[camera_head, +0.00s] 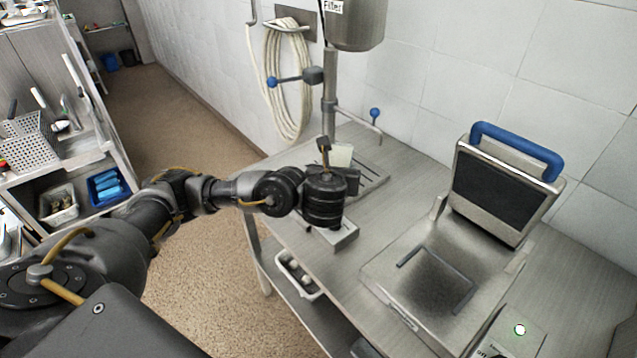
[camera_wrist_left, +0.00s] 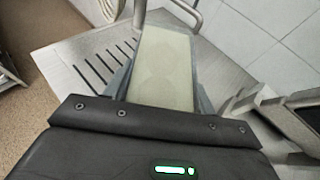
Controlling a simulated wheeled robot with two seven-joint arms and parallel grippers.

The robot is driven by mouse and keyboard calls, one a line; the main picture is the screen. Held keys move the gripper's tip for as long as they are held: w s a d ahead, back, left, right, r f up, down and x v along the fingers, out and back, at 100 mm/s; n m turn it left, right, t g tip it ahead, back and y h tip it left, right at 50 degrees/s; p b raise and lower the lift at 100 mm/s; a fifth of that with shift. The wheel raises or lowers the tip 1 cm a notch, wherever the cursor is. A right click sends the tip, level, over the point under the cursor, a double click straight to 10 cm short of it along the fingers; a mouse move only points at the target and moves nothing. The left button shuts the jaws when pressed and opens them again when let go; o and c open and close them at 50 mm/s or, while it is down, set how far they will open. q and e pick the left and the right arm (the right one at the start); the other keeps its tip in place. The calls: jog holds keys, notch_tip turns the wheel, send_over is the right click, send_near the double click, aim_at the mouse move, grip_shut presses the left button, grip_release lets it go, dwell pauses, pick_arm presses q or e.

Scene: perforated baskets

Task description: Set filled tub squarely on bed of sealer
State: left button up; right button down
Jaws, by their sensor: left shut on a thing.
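A filled tub (camera_head: 342,153) with a pale, flat top is at the filler station, partly hidden behind my left gripper (camera_head: 338,176). In the left wrist view the tub (camera_wrist_left: 163,68) lies lengthwise between the fingers, its pale top uncovered. My left gripper is shut on it. I cannot tell whether the tub touches the surface under it. The sealer (camera_head: 395,290) stands to the right on the same table, its lid (camera_head: 497,190) raised. Its bed (camera_head: 432,283) is bare, with a dark bracket-shaped edge on it. My right gripper is not in view.
The filler (camera_head: 357,22) hangs above, with its post (camera_head: 330,95) and a blue-knobbed lever (camera_head: 273,82) close to my left arm. A slotted drain grate (camera_head: 368,184) lies beneath. The table (camera_head: 415,190) is clear between grate and sealer. A shelf with baskets (camera_head: 30,142) is at left.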

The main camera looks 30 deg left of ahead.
aim_at(343, 163)
pick_arm(q)
jog(key=d+r+m+h+b, duration=0.1)
jog(key=s+d+r+m+h+b, duration=0.1)
jog(key=shift+s+d+r+t+h, duration=0.15)
jog(key=shift+s+r+t+h, duration=0.15)
jog(key=shift+h, duration=0.1)
jog(key=shift+s+d+r+m+h+b, duration=0.15)
jog(key=shift+s+r+m+h+b, duration=0.15)
jog(key=shift+r, duration=0.2)
jog(key=shift+s+d+r+m+h+b, duration=0.15)
jog(key=shift+s+r+m+h+b, duration=0.15)
jog(key=shift+r, duration=0.15)
jog(key=shift+s+r, duration=0.1)
jog(key=shift+r, duration=0.15)
jog(key=shift+r, duration=0.1)
